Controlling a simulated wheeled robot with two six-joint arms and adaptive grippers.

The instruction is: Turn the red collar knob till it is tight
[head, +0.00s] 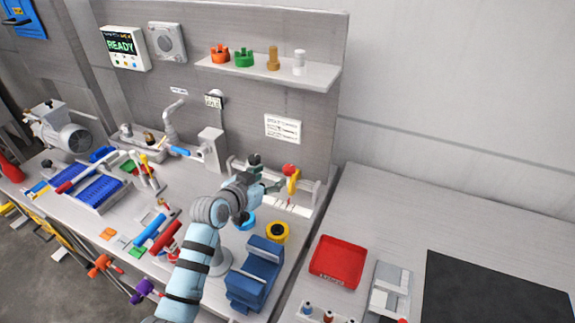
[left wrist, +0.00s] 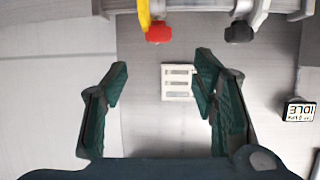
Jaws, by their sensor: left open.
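The red collar knob (head: 290,169) sits at the top of a yellow collar (head: 294,183) on a pale fixture at the right end of the bench. In the left wrist view the red knob (left wrist: 158,33) hangs below the yellow collar (left wrist: 144,10) near the top edge, with a black knob (left wrist: 239,32) to its right. My left gripper (head: 268,175) is just left of the red knob. Its fingers (left wrist: 162,72) are spread, with nothing between them, and the knob lies beyond the tips, apart from them. My right gripper is not in view.
A blue block-like holder (head: 258,270) and a yellow ring (head: 277,232) stand near my left arm. A red tray (head: 338,261) lies on the right-hand table. A shelf (head: 270,72) with several knobs and pegs is above. Tools crowd the bench's left side.

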